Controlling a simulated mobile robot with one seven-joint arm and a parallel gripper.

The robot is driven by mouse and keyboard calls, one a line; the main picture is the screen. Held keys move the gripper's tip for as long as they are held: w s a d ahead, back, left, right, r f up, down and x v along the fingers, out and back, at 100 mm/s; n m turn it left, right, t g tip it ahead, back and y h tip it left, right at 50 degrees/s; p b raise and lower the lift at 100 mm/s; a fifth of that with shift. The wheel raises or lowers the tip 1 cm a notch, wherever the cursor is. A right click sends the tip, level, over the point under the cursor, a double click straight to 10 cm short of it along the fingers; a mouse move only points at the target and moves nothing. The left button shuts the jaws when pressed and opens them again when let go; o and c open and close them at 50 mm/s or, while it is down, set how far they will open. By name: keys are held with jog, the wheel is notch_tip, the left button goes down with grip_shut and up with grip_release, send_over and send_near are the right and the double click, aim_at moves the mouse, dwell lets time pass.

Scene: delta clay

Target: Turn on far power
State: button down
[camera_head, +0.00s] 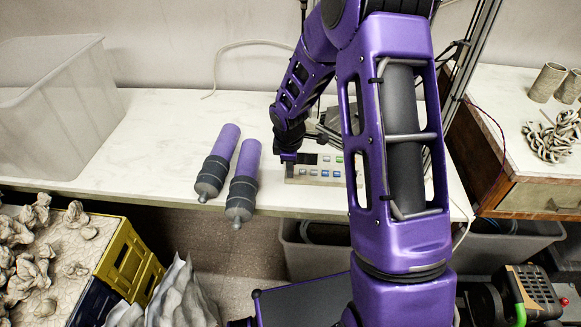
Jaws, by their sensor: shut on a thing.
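A pale control box (318,179) with a dark display and several small coloured buttons stands on the white bench, partly hidden behind my arm. My purple arm reaches over it from the right. My gripper (287,158) points down at the far left corner of the box and is shut on a small part there. The fingertips and the part between them are too small to make out. A far power switch cannot be told apart in this view.
Two purple and grey cylinders (218,161) (243,182) lie left of the box near the bench's front edge. A clear bin (55,110) stands further left. Rolled tubes and a coil stand on the right cabinet. The bench between bin and cylinders is clear.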

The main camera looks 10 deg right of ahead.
jog(key=shift+s+f, duration=0.4)
jog(key=shift+f, duration=0.25)
jog(key=shift+w+d+r+p, duration=0.2)
jog(key=shift+w+r+p, duration=0.25)
jog(key=shift+w, duration=0.3)
jog(key=shift+w+r, duration=0.1)
jog(key=shift+r+p, duration=0.25)
jog(key=shift+p, duration=0.15)
jog(key=s+p+v, duration=0.1)
jog(key=p+v, duration=0.3)
jog(key=v, duration=1)
jog(key=shift+a+f, duration=0.15)
